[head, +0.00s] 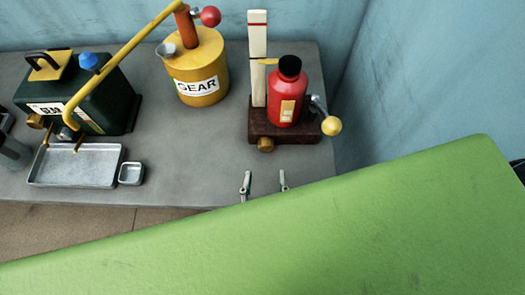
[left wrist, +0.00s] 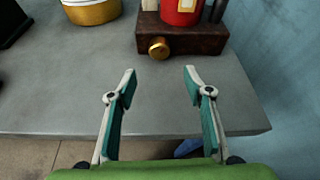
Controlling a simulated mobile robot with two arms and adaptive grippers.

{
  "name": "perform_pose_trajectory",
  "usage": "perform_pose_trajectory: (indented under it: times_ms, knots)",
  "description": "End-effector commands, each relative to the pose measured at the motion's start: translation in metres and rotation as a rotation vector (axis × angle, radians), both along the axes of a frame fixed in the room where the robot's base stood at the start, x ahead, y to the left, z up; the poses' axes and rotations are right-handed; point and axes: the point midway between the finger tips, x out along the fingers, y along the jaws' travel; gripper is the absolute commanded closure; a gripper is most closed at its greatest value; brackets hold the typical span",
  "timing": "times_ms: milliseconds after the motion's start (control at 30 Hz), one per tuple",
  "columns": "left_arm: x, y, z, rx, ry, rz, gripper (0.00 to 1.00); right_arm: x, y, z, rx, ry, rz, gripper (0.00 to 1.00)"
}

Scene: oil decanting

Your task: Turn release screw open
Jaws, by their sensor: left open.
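A brass release screw (head: 265,144) sticks out of the front of a dark brown base block (head: 310,138). A red bottle-shaped body (head: 287,105) with a black cap stands on this block. My left gripper (head: 264,181) is open and empty, its two pale fingers pointing toward the screw from the table's front edge. In the left wrist view the screw (left wrist: 158,47) lies just beyond the fingertips, about midway between them, with a gap. The fingers (left wrist: 160,72) have teal inner pads and do not touch anything. My green arm hides the rest of the gripper in the head view.
A white post (head: 258,50) and a lever with a yellow ball (head: 331,126) flank the red body. A yellow GEAR can (head: 197,68), a dark green can (head: 85,100) and metal trays (head: 77,166) stand left. A blue wall (head: 400,70) is close on the right.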

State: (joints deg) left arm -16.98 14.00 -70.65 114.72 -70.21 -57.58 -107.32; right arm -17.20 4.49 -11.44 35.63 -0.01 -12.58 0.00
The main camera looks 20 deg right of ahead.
Motion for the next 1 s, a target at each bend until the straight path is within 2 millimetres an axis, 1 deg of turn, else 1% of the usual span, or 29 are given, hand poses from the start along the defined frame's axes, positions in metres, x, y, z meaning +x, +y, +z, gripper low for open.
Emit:
perform_pose_trajectory:
  times_ms: [33, 200, 300, 433, 633, 933, 967, 1000]
  knots:
    - [0.012, -0.004, -0.002, 0.001, -0.004, 0.001, 0.53, -0.003, 0.0, 0.002, 0.0, 0.004, 0.0, 0.6]
    - [0.045, -0.014, -0.017, 0.002, -0.005, 0.001, 0.53, -0.006, 0.0, 0.006, -0.001, 0.008, 0.0, 0.6]
    - [0.061, -0.02, -0.025, 0.002, -0.003, 0.001, 0.53, -0.006, 0.0, 0.007, -0.001, 0.008, 0.0, 0.6]
    - [0.078, -0.026, -0.033, 0.002, -0.003, 0.001, 0.53, -0.004, 0.0, 0.008, 0.0, 0.006, 0.0, 0.6]
    - [0.091, -0.03, -0.039, 0.0, -0.001, 0.0, 0.53, -0.002, -0.001, 0.008, -0.001, 0.004, 0.001, 0.6]
    - [0.093, -0.03, -0.04, 0.0, 0.0, 0.001, 0.53, -0.001, -0.001, 0.008, -0.001, 0.003, 0.001, 0.6]
    - [0.093, -0.03, -0.04, 0.0, 0.0, 0.001, 0.61, -0.001, -0.001, 0.008, -0.001, 0.003, 0.001, 0.6]
    - [0.093, -0.03, -0.04, 0.0, 0.0, 0.001, 0.72, -0.001, -0.001, 0.008, -0.002, 0.003, 0.001, 0.6]
